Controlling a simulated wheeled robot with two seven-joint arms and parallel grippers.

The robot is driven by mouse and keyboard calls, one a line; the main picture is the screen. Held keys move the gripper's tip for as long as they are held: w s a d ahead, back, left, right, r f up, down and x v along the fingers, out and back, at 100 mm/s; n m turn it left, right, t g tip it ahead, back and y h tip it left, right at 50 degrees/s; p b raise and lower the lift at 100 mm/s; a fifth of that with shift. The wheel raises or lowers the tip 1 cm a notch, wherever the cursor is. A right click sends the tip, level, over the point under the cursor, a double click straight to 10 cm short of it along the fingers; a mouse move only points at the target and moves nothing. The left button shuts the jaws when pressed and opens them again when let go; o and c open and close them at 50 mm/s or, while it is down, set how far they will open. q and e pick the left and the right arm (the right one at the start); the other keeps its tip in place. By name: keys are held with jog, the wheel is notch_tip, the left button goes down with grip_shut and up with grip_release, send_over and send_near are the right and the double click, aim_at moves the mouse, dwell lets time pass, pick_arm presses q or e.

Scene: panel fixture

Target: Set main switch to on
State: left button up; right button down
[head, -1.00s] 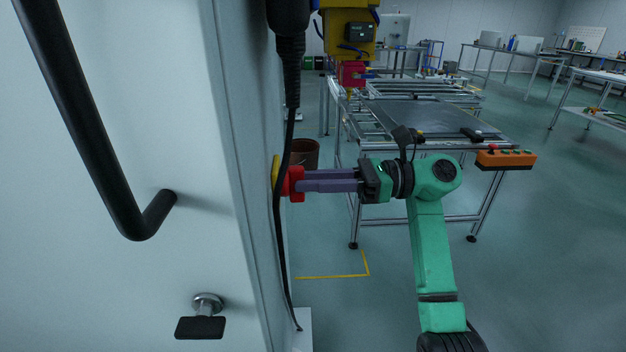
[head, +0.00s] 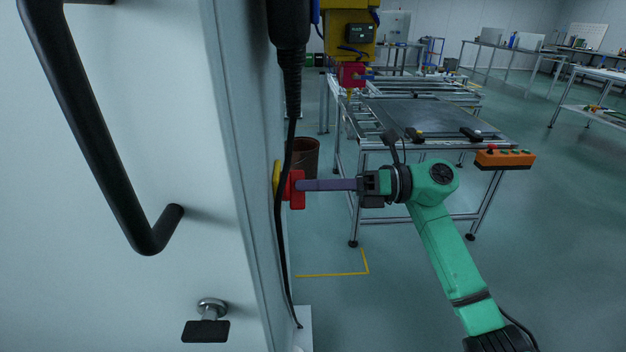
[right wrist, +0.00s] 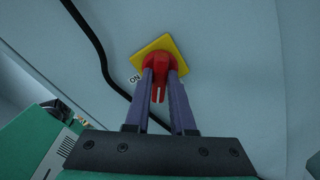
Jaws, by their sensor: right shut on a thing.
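The main switch is a red knob (head: 297,189) on a yellow plate (head: 276,180), on the side wall of the pale cabinet. My right gripper (head: 305,186) reaches it from the right, its purple fingers shut on the knob. In the right wrist view the fingers flank the red knob (right wrist: 158,75) on the tilted yellow plate (right wrist: 168,47). A white mark on the knob points toward the bottom of that picture. An "ON" label (right wrist: 135,78) is on the wall to the left of the knob. My left gripper is out of view.
A black cable (head: 284,220) hangs down close to the switch. The cabinet front has a black handle (head: 110,165) and a small latch (head: 207,330). A metal-frame table (head: 430,120) stands behind my right arm. An orange button box (head: 504,159) is at its right corner.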

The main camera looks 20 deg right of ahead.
pick_arm(q)
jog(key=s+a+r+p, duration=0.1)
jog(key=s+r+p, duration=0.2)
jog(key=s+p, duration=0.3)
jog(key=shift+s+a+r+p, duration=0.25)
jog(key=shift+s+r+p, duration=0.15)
jog(key=shift+p, duration=0.1)
pick_arm(e)
jog(key=shift+m, duration=5.2)
jog(key=c, duration=0.8)
grip_release()
jog(key=shift+o, duration=0.2)
